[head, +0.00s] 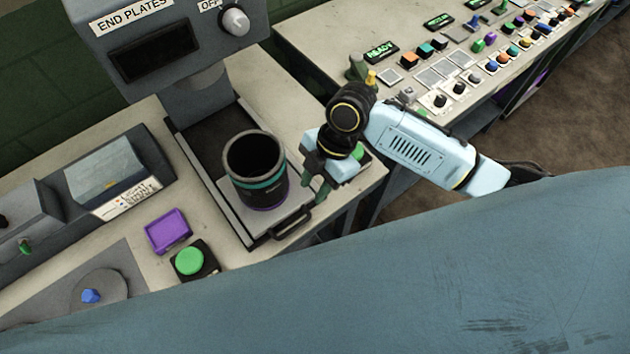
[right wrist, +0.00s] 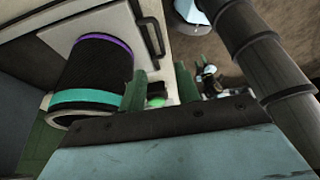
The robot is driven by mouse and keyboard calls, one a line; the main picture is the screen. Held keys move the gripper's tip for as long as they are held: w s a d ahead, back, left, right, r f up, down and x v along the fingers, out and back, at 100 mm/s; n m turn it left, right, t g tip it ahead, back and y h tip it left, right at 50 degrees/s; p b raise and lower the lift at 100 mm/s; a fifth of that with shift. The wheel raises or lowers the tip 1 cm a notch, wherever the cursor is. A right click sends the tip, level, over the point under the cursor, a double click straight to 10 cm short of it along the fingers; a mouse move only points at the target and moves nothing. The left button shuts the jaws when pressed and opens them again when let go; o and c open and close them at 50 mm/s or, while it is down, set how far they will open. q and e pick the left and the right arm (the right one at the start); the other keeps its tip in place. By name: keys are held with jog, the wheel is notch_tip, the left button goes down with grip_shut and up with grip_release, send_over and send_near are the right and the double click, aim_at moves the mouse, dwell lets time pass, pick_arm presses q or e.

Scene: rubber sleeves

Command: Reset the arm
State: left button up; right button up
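My right arm (head: 410,140) reaches in from the right in the head view, bent over the bench. Its gripper (head: 316,188) hangs just right of a dark cylindrical sleeve and holds nothing that I can see. In the right wrist view the two green fingers of the gripper (right wrist: 160,82) stand apart with a clear gap. The black sleeve (head: 256,180) has a teal band and a purple edge and stands upright on a metal tray (head: 262,225). It also shows in the right wrist view (right wrist: 95,75), beside the fingers. My left gripper is not in view.
A grey machine labelled END PLATES (head: 165,50) stands behind the sleeve. A green button (head: 189,261) and a purple-framed panel (head: 168,231) are on the bench at left. A second bench (head: 340,40) with many coloured buttons lies at upper right. The tray handle (head: 291,222) juts forward.

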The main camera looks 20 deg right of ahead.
dwell(0.4)
jog(key=s+d+r+m+t+h, duration=0.2)
jog(key=s+d+m+t+h, duration=0.25)
jog(key=s+d+m, duration=1.2)
jog(key=w+a+f+m+b, duration=0.1)
jog(key=a+f+m+b, duration=0.15)
jog(key=f, duration=1.35)
jog(key=a+f+m+b, duration=0.15)
jog(key=f+b, duration=0.25)
jog(key=f, duration=1.2)
jog(key=s+d+f+g+b, duration=0.2)
jog(key=s+f+b, duration=0.3)
jog(key=s+f, duration=1.1)
notch_tip(320, 180, down, 4)
jog(key=shift+f+n+b, duration=0.1)
jog(key=shift+n+b, duration=0.25)
jog(key=shift+n, duration=0.1)
